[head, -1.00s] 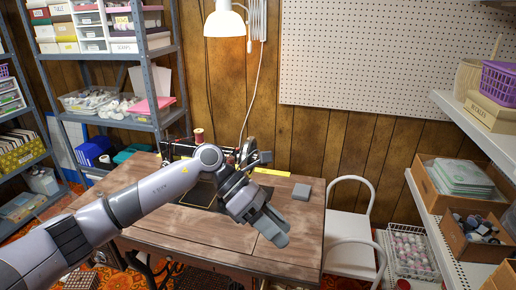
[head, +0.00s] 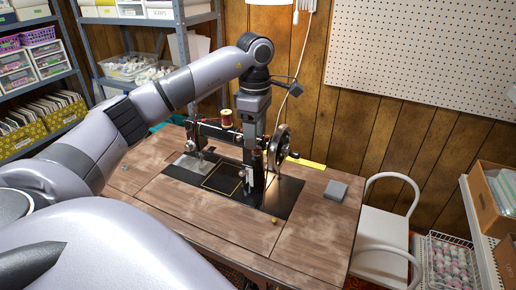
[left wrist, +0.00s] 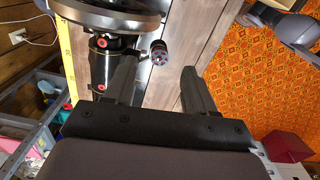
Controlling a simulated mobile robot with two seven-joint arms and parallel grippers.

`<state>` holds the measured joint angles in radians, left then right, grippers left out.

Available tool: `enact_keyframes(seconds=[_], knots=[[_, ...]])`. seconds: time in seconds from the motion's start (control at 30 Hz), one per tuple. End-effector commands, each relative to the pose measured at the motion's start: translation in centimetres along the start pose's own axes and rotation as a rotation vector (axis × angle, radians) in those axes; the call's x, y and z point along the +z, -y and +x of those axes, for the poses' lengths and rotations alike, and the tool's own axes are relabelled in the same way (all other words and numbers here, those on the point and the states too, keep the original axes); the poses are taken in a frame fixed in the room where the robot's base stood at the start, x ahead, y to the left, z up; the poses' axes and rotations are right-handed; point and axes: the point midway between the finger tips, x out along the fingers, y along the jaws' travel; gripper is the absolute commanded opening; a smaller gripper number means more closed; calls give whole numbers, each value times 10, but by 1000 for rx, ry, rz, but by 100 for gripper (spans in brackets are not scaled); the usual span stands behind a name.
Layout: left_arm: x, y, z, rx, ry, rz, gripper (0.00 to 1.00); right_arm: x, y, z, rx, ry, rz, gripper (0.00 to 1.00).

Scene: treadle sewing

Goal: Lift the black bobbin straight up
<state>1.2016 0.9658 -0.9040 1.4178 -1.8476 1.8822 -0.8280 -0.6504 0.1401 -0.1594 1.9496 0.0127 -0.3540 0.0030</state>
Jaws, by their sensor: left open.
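A small black ribbed round piece (left wrist: 159,52), which looks like the black bobbin, shows in the left wrist view between and beyond my fingertips. I cannot tell how it is mounted, and I cannot make it out in the head view. My left gripper (left wrist: 158,68) is open, with a clear gap between its dark fingers and nothing seen gripped. In the head view my left gripper (head: 254,180) points down in front of the black sewing machine, beside its handwheel (head: 282,146), and hides part of the machine. My right gripper is not in view.
A red thread spool (head: 227,117) stands on top of the machine. The wooden table (head: 225,230) is mostly clear in front. A grey box (head: 336,191) lies at the table's right. A white chair (head: 384,225) stands beyond the right edge.

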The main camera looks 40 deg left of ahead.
Motion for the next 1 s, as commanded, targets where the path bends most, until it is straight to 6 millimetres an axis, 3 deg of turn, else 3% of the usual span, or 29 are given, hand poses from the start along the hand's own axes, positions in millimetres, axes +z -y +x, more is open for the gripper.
enact_keyframes(seconds=[0.2,0.47,0.63,1.0], knots=[[2,0,27,-1,1,1,55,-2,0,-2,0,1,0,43],[2,0,29,0,2,1,55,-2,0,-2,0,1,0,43],[2,0,29,0,2,1,0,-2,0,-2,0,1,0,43],[2,0,28,0,2,1,0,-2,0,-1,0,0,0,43]])
